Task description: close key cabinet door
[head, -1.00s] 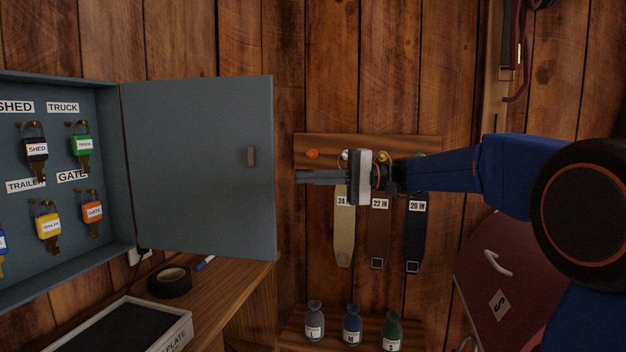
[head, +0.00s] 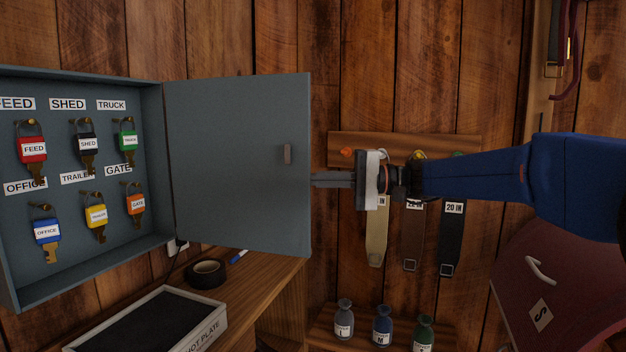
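The grey key cabinet (head: 158,130) hangs on the wall at left with its door (head: 235,200) swung wide open to the right. A small brown handle (head: 287,154) is on the door's face near its free edge. Several tagged keys hang inside, such as the red FEED key (head: 32,150). My gripper (head: 316,180) comes from the right, fingers pointing left, beside the door's free edge at about handle height. The fingers lie together and hold nothing I can see. Whether the tips touch the edge or pass just behind it I cannot tell.
Below the door is a wooden bench with black tape (head: 207,274), a marker (head: 239,256) and a framed plate (head: 150,322). Straps (head: 376,232) hang from a rack behind my gripper. Several small bottles (head: 382,326) stand on a low shelf. A maroon panel (head: 560,285) is at right.

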